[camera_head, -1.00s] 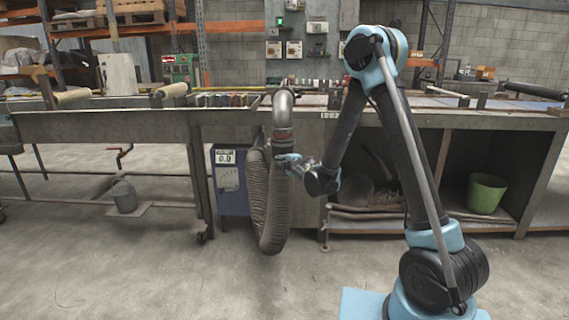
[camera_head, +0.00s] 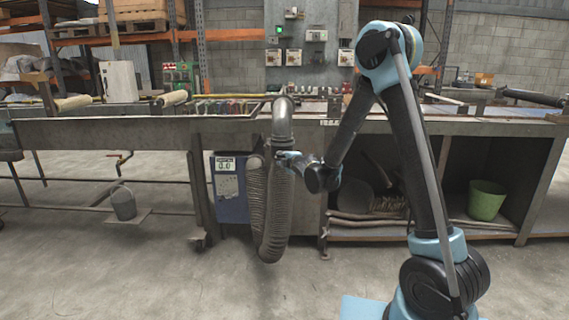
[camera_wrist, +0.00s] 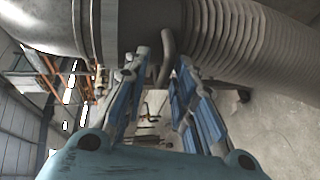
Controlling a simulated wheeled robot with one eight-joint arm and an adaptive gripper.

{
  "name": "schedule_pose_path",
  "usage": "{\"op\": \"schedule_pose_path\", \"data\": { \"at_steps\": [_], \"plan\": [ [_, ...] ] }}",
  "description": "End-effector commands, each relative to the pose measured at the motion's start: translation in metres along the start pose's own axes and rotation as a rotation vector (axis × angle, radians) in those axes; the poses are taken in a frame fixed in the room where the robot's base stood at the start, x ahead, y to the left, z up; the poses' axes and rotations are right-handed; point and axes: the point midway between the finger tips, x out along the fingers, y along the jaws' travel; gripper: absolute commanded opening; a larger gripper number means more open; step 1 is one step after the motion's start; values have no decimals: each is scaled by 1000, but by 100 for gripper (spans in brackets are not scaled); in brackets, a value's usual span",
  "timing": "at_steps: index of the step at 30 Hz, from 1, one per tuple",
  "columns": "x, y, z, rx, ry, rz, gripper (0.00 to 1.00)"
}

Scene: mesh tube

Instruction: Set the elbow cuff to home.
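The grey metal elbow (camera_head: 283,118) comes down at the front of the bench. Its lower end meets the ribbed hose (camera_head: 277,210), which hangs in a loop. The cuff (camera_head: 282,143) is at this joint; it also shows in the wrist view as a smooth dark band (camera_wrist: 150,22) beside the ribbed hose (camera_wrist: 245,45). My gripper (camera_head: 288,157) is at the right side of the joint. In the wrist view, the blue-sided fingers of my gripper (camera_wrist: 164,58) stand apart. A thin curved grey bar (camera_wrist: 166,45) shows between them, with no clear contact on either side.
A blue cabinet with a display (camera_head: 228,185) reading 0.0 stands left of the hose. The bench (camera_head: 110,132) runs across behind. The front floor is clear.

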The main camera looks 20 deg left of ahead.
Motion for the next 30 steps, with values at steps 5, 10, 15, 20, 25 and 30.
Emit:
{"op": "schedule_pose_path", "data": {
  "at_steps": [5,10,15,20,25,30],
  "plan": [
    [0,-1,0,0,-1,-2,30],
    [-1,-1,0,-1,-1,-3,30],
    [-15,-2,0,0,-1,-4,30],
    [-43,-2,1,-2,0,-4,30],
    [-74,-2,1,0,0,-4,30],
    [-99,-1,2,-1,1,-3,30]
  ]
}}
